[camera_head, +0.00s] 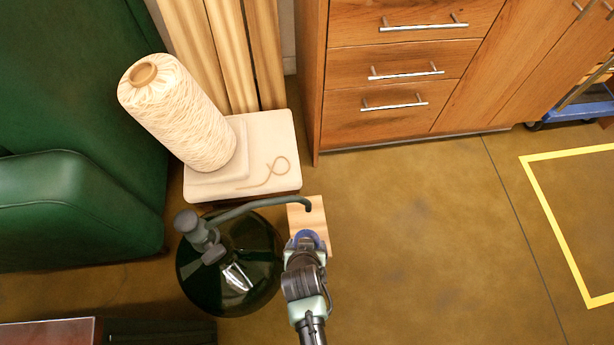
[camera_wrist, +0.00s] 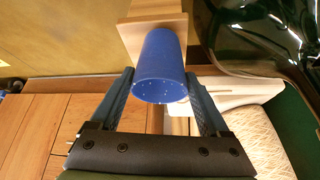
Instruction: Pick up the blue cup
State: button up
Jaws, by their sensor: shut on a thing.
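The blue cup (camera_wrist: 160,60) is between the two fingers of my gripper (camera_wrist: 160,76) in the wrist view, with a finger against each side. In the head view only part of the cup (camera_head: 308,236) shows, at the end of my gripper (camera_head: 304,246), which hides the rest. My gripper is shut on the cup. A small light wooden surface (camera_wrist: 150,22) lies just beyond the cup in the wrist view; it also shows in the head view (camera_head: 308,212). I cannot tell whether the cup touches it.
A glossy dark round vessel (camera_head: 255,240) with a grey curved pipe (camera_head: 260,203) stands close left of my gripper. A cream yarn cone (camera_head: 180,115) stands on a pale block (camera_head: 275,140). A green armchair (camera_head: 75,120) is left, wooden drawers (camera_head: 395,60) behind. Floor to the right is clear.

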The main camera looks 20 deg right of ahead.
jog(key=s+a+p, duration=0.3)
jog(key=s+a, duration=0.2)
jog(key=s, duration=0.5)
jog(key=shift+a, duration=0.15)
dwell(0.9)
